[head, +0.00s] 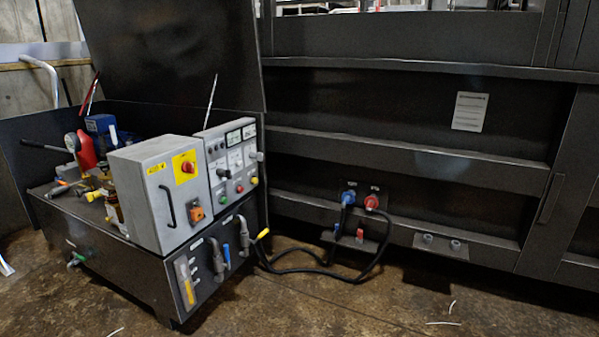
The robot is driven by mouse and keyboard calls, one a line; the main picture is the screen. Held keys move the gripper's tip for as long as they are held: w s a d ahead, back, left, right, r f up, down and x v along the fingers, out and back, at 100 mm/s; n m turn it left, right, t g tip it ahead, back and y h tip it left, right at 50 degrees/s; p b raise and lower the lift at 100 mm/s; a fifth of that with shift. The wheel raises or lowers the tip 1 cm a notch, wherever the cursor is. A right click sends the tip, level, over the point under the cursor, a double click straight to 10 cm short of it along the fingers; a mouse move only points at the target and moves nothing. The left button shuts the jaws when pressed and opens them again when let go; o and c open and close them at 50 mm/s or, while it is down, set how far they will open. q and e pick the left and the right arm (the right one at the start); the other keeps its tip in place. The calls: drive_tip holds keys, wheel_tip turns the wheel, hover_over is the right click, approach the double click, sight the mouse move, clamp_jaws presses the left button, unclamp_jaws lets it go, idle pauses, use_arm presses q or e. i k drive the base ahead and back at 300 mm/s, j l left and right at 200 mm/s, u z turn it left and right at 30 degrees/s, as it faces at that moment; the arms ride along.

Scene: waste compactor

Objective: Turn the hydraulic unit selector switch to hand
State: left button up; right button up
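The hydraulic unit (110,275) is a dark box-shaped base at the left, with its dark lid raised. A grey control panel (232,150) on it carries gauges, small knobs and coloured buttons. A dark knob (222,173) sits at the panel's left side and a grey knob (257,156) at its right edge. The labels are too small to read, so I cannot tell which knob is the selector switch or where it points. A grey cabinet (150,200) beside the panel has a red rotary switch (187,167) on a yellow plate. Neither gripper is in view.
Hoses with grey and blue handles (227,256) and a yellow handle (263,234) project at the unit's front. Concrete floor (340,310) in front is mostly clear.

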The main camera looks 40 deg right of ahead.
sight(227, 173)
drive_tip(key=z, duration=0.9)
